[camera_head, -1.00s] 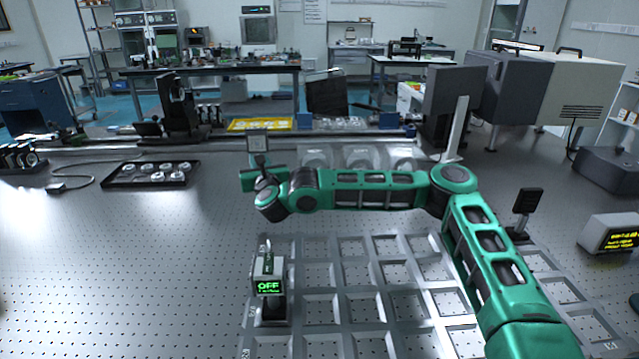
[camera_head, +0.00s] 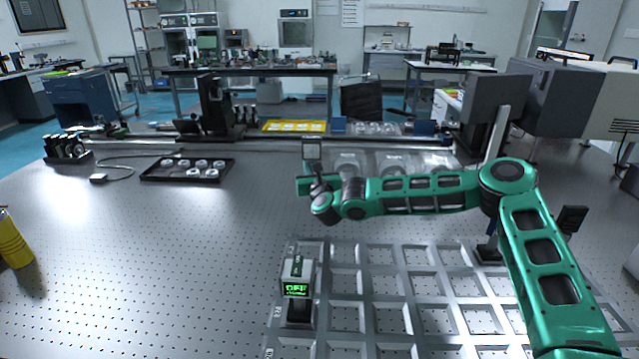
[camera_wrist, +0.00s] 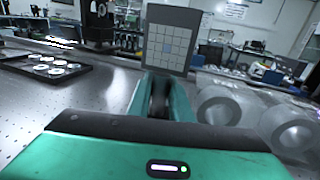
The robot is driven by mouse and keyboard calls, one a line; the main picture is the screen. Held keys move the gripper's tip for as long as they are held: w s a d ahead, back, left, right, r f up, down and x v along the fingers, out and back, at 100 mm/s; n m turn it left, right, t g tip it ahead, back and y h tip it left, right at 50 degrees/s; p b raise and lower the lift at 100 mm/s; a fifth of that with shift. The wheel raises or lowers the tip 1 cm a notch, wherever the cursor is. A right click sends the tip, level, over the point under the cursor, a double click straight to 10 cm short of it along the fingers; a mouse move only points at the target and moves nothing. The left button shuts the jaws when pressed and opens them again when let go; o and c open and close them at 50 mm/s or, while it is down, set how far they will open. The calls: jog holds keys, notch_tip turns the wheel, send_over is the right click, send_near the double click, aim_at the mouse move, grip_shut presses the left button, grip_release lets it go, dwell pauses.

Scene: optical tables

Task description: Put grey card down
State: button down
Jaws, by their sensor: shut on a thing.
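The grey card (camera_head: 312,149) is a small upright square plate held up at the end of my arm. In the wrist view the card (camera_wrist: 171,40) shows a pale printed grid with a bluish middle square. My gripper (camera_wrist: 160,88) is shut at the card's lower edge. In the head view my gripper (camera_head: 314,178) is above the optical table (camera_head: 120,240), with the card on top. The card is clear of the table.
A frame of square compartments (camera_head: 420,255) lies below my arm, with a block showing OFF (camera_head: 297,285) at its left. A black tray of round optics (camera_head: 190,169) is at left. Clear containers (camera_wrist: 225,108) stand close on the right. A yellow bottle (camera_head: 13,240) is at far left.

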jog(key=shift+w+d+f, duration=0.55)
jog(key=shift+f, duration=0.55)
jog(key=shift+w+d+f, duration=0.5)
jog(key=shift+w+f, duration=0.05)
jog(key=shift+f, duration=0.55)
jog(key=shift+w+d+f, duration=0.55)
jog(key=shift+f, duration=0.55)
jog(key=c, duration=2)
grip_release()
jog(key=shift+f, duration=0.2)
jog(key=shift+o, duration=0.5)
jog(key=shift+s+r, duration=0.1)
jog(key=shift+r, duration=0.05)
